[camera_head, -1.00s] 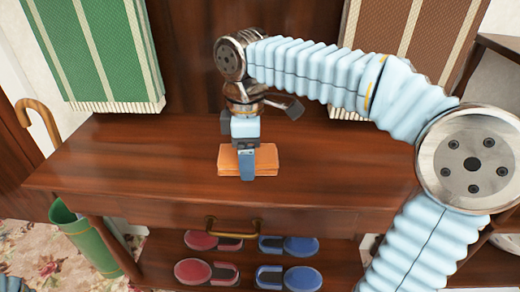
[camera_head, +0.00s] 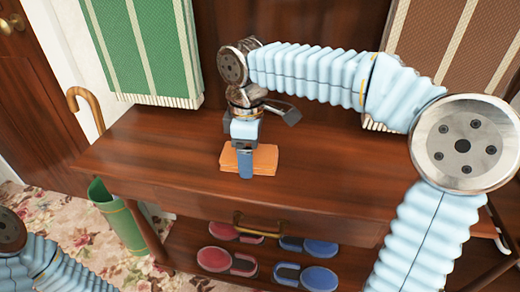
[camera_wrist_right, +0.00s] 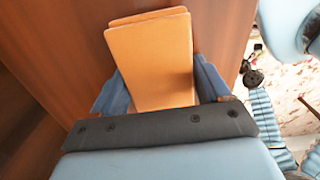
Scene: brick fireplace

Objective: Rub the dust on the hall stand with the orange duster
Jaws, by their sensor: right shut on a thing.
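The hall stand (camera_head: 345,165) is dark reddish-brown wood with a flat top, and I cannot make out dust on it. The orange duster (camera_head: 264,158) is a flat, layered block on the stand's top, left of the middle. My right gripper (camera_head: 246,172) points down and is shut on the duster; a blue finger covers part of it. In the right wrist view the duster (camera_wrist_right: 150,55) sits between the two blue fingers, close to the brown wood.
A green striped cloth (camera_head: 145,45) and a brown one (camera_head: 430,50) hang behind the top. A cane (camera_head: 85,105) and a green umbrella holder (camera_head: 118,215) stand at the left. Red slippers (camera_head: 215,259) and blue slippers (camera_head: 318,277) lie below the drawer handle (camera_head: 260,223).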

